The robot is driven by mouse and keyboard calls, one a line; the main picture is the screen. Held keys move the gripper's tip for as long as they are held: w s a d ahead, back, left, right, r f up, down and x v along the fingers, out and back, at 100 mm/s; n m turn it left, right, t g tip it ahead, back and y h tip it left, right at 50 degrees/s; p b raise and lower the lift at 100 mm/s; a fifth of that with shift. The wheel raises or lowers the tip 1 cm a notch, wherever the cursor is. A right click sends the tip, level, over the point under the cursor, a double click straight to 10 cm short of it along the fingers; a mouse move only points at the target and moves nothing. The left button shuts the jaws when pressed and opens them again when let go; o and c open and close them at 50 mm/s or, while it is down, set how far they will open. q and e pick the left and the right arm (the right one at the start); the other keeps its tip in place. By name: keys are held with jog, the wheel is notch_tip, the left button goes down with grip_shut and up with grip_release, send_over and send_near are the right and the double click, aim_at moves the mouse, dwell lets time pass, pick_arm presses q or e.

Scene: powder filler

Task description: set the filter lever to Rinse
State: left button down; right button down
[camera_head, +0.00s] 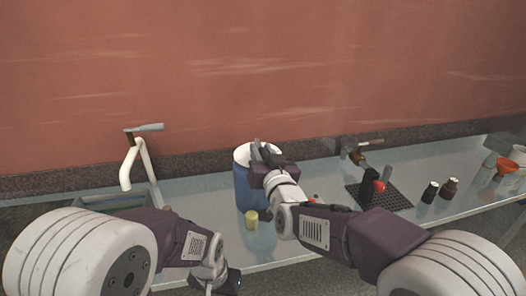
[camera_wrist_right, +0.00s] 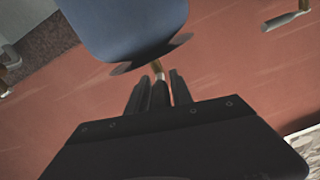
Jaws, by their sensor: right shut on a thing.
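The filter is a blue cylinder (camera_head: 245,192) with a white top, standing on the grey table in the head view. Its blue body also fills the upper part of the right wrist view (camera_wrist_right: 125,25). My right gripper (camera_head: 258,158) is at the filter's upper right side. In the right wrist view its dark fingers (camera_wrist_right: 159,92) are shut on the lever (camera_wrist_right: 158,70), which has a brownish stem and a dark grip between the fingers. The position markings cannot be read. My left gripper (camera_head: 222,280) is low at the front, away from the filter; its jaws are unclear.
A yellow cylinder (camera_head: 252,219) stands in front of the filter. A white bent tap (camera_head: 145,160) rises at left. At right are a brass tap (camera_head: 357,157), a black grid mat (camera_head: 395,199), small bottles (camera_head: 430,191) and an orange funnel (camera_head: 507,166). A red wall stands behind.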

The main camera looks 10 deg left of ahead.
jog(key=c, duration=1.1)
grip_release()
jog(key=p+v, duration=0.2)
jog(key=v, duration=0.7)
